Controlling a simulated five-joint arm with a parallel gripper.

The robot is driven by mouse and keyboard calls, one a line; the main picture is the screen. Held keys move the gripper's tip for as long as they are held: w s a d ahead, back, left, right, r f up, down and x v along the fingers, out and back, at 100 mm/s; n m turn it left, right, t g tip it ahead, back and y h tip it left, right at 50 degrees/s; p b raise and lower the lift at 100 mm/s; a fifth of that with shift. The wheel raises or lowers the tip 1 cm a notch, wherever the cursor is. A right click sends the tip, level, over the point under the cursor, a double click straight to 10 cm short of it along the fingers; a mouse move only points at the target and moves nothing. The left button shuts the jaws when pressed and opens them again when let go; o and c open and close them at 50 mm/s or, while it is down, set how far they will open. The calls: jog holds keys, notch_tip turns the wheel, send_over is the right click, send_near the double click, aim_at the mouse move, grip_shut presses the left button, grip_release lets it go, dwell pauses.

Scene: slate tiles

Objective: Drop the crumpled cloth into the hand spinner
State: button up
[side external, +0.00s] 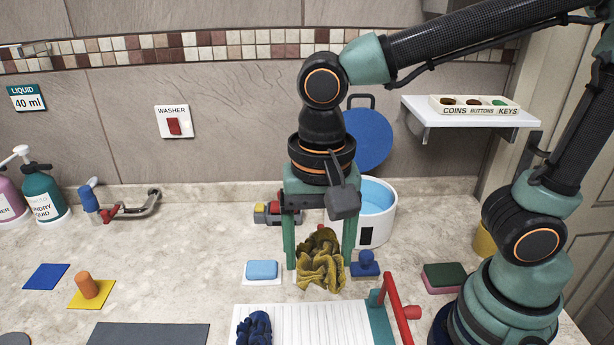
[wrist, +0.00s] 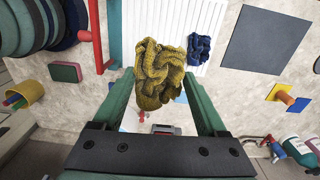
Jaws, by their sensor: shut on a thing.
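A crumpled mustard-yellow cloth (side external: 321,262) hangs bunched between the two green fingers of my gripper (side external: 319,258). In the wrist view the cloth (wrist: 158,72) fills the space between the fingertips of my gripper (wrist: 157,80). My gripper is shut on it. How far its lower folds are above the counter is hard to tell. The hand spinner (side external: 385,228) appears to be the white round tub with a blue inside, behind and right of the cloth. Its round blue lid (side external: 369,138) stands raised behind it. My gripper partly hides the tub.
A white ribbed board (side external: 300,325) with a red-handled frame (side external: 397,305) lies in front, with a dark blue cloth (side external: 254,329) on it. A blue soap (side external: 262,270) and a blue knobbed piece (side external: 365,264) flank the cloth. A shelf (side external: 470,112) hangs at back right.

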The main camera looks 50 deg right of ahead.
jog(key=shift+r, duration=0.5)
jog(key=shift+w, duration=0.1)
jog(key=w+d+f, duration=0.2)
jog(key=w+d, duration=0.9)
jog(key=d, duration=0.2)
jog(key=w+d+f, duration=0.1)
jog(key=d+f, duration=0.1)
jog(key=d, duration=0.8)
jog(key=w+d+f, duration=0.1)
jog(key=d+f, duration=0.1)
jog(key=d, duration=0.8)
jog(key=shift+a+f, duration=0.15)
jog(key=shift+f, duration=2.6)
